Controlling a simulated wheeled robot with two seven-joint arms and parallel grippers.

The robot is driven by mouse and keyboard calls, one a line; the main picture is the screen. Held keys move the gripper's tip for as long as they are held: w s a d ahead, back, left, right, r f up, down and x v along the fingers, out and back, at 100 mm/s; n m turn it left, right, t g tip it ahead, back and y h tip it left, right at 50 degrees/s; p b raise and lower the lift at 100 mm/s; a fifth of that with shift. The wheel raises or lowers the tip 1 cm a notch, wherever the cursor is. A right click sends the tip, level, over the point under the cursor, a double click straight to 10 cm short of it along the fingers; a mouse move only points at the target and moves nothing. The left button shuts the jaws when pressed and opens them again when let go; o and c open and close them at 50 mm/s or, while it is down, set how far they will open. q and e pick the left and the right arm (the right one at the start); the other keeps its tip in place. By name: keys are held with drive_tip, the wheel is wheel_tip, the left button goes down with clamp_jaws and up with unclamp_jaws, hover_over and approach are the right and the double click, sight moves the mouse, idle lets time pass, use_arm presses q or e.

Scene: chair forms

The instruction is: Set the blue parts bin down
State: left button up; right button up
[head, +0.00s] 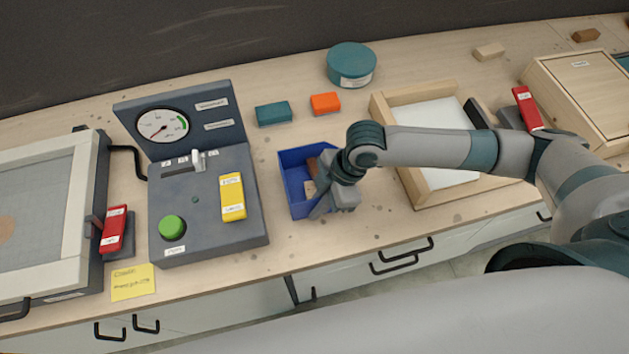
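The blue parts bin (293,183) is at the middle of the workbench, just right of the grey gauge console. Small brown and tan pieces show inside it. My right gripper (322,208) is at the bin's right side, its fingers pointing down at the near right part of the bin. The wrist hides the bin's right wall, so I cannot tell whether the fingers are shut on the rim. I cannot tell whether the bin's base touches the bench. My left gripper is not in view.
The grey console (196,215) with gauge, green button and yellow block stands close left of the bin. A wooden tray (413,186) with a white bed lies to the right, under my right arm. Teal (273,113) and orange (325,103) blocks and a round teal tin (351,64) are behind.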

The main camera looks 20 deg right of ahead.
sight(316, 201)
drive_tip(key=shift+w+r, duration=0.1)
drive_tip(key=shift+r, duration=0.1)
clamp_jaws()
drive_tip(key=shift+r+b, duration=0.65)
drive_tip(key=shift+r, duration=0.65)
drive_tip(key=d+r+b, duration=0.1)
drive_tip(key=d+r, duration=0.1)
drive_tip(key=d, duration=0.1)
drive_tip(key=d+r+b, duration=0.1)
drive_tip(key=d+r, duration=0.2)
drive_tip(key=d, duration=0.1)
drive_tip(key=d+r+b, duration=0.1)
drive_tip(key=d+r, duration=0.1)
drive_tip(key=d, duration=0.1)
drive_tip(key=shift+w+d+r+b, duration=0.15)
drive_tip(key=shift+w+d+b, duration=0.15)
drive_tip(key=shift+w+d, duration=0.05)
drive_tip(key=shift+d+r, duration=0.4)
drive_tip(key=shift+d, duration=0.1)
drive_tip(key=shift+w, duration=0.1)
drive_tip(key=w+a+r+m+t+h, duration=0.1)
drive_tip(key=w+r+m, duration=0.3)
drive_tip(key=m, duration=0.5)
drive_tip(key=w+r+m+t+h, duration=0.3)
drive_tip(key=w+r+m, duration=0.1)
drive_tip(key=w+m, duration=0.4)
drive_tip(key=shift+w+a+r+m+t, duration=0.2)
drive_tip(key=shift+w+a+m+t, duration=0.15)
drive_tip(key=shift+m, duration=0.15)
